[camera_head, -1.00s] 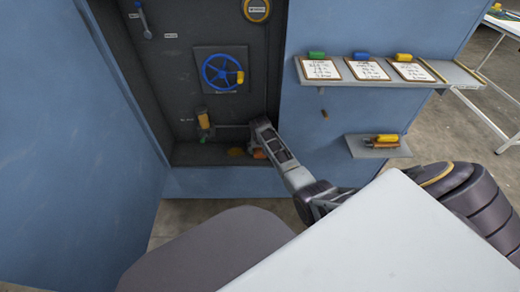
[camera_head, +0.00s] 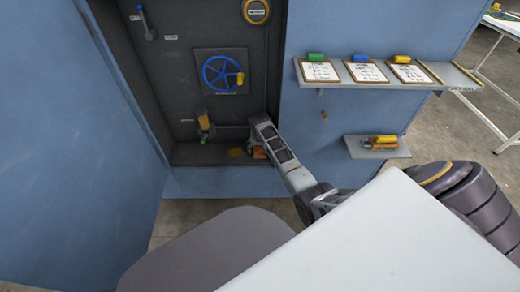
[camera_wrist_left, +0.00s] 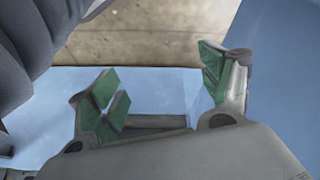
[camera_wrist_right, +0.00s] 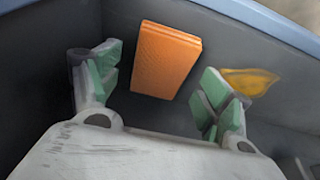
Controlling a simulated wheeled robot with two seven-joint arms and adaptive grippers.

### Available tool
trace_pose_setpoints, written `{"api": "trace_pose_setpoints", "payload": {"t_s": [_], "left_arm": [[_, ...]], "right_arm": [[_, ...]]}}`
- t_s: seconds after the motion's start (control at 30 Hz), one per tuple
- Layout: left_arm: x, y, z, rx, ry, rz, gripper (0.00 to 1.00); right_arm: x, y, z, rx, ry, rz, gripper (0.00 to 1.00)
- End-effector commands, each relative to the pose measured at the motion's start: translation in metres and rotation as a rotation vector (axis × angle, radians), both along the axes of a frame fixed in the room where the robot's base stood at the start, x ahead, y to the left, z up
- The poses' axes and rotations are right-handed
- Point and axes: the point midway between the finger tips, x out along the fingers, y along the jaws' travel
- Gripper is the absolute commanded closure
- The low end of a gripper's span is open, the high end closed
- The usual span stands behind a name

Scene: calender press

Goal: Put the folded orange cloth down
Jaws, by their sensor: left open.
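The folded orange cloth (camera_wrist_right: 167,60) lies flat on the dark floor of the press recess. In the head view, a small part of it (camera_head: 259,154) shows beside my right gripper (camera_head: 262,142), partly hidden by it. In the right wrist view, my right gripper (camera_wrist_right: 158,88) is open, with its green-padded fingers wide apart. The cloth lies beyond and between the fingertips, seemingly not held. My left gripper (camera_wrist_left: 165,82) is open and empty in the left wrist view, over a light blue surface; the head view does not show it.
A yellow-orange patch (camera_wrist_right: 248,82) lies on the recess floor right of the cloth. A white panel (camera_head: 370,240) fills the front.

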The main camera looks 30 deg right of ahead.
Motion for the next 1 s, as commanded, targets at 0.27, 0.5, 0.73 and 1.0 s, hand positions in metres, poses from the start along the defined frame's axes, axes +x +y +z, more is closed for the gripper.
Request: {"api": "trace_pose_setpoints", "payload": {"t_s": [0.27,0.5,0.73,1.0], "left_arm": [[-0.006,0.008,0.022,0.04,0.045,0.0,0.21],[-0.007,0.013,0.023,0.064,0.076,0.003,0.21],[-0.008,0.016,0.008,0.077,0.105,0.006,0.21],[-0.011,0.018,-0.007,0.087,0.13,0.007,0.21]], "right_arm": [[-0.006,0.004,0.031,0.0,-0.001,0.0,0.21],[-0.012,0.008,0.056,0.0,-0.001,0.0,0.21],[-0.018,0.012,0.081,-0.001,-0.002,0.0,0.21],[-0.023,0.014,0.098,0.0,0.0,0.0,0.21]]}}
